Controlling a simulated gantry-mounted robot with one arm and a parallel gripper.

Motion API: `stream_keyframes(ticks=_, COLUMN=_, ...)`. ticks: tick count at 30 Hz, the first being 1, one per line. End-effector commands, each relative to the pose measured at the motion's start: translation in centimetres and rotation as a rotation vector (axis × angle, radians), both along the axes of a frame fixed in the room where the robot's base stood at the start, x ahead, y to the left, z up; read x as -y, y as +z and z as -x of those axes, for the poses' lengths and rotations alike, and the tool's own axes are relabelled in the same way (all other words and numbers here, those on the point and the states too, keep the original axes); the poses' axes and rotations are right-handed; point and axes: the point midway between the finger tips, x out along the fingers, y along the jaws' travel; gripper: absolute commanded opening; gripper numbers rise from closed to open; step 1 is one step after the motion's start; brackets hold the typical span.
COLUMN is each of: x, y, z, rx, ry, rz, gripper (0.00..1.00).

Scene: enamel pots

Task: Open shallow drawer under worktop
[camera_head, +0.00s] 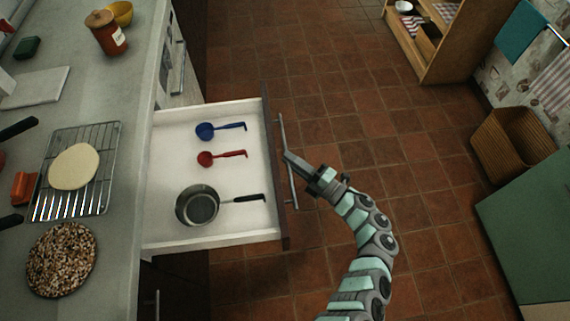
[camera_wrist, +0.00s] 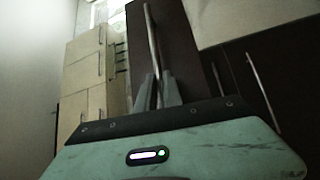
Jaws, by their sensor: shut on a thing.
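The shallow drawer (camera_head: 222,116) under the worktop (camera_head: 115,140) stands pulled out far, with its white inside showing. A blue ladle (camera_head: 206,131), a red ladle (camera_head: 207,158) and a small dark pan (camera_head: 198,205) lie in it. My gripper (camera_head: 291,158) is at the drawer's bar handle (camera_head: 283,132), on the side away from the worktop. In the wrist view my gripper (camera_wrist: 157,90) has its fingers shut around the handle (camera_wrist: 150,35), in front of the dark drawer front (camera_wrist: 170,50). The fingertips' exact contact is small in the head view.
On the worktop are a wire rack (camera_head: 103,165) with a pale round of dough, a speckled round board (camera_head: 62,258) and a rust-red jar (camera_head: 106,35). The tiled floor (camera_head: 340,60) beyond the drawer is clear. A wicker basket (camera_head: 510,140) and wooden shelf (camera_head: 430,60) stand at right.

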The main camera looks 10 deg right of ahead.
Motion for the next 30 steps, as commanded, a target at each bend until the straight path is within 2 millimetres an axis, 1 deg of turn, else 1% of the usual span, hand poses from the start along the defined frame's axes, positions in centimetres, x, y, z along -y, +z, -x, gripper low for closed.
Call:
stream_keyframes(ticks=17, x=0.27, y=0.12, z=-0.13, rx=0.001, ry=0.014, rz=-0.001, gripper=0.0)
stream_keyframes(ticks=18, x=0.27, y=0.12, z=-0.13, rx=0.002, ry=0.014, rz=-0.001, gripper=0.13)
stream_keyframes(ticks=24, x=0.28, y=0.06, z=-0.12, rx=0.001, ry=0.014, rz=-0.001, gripper=0.29)
stream_keyframes(ticks=26, x=0.28, y=0.05, z=-0.12, rx=0.001, ry=0.014, rz=-0.001, gripper=0.33)
stream_keyframes(ticks=30, x=0.29, y=0.02, z=-0.11, rx=0.0, ry=0.013, rz=0.0, gripper=0.33)
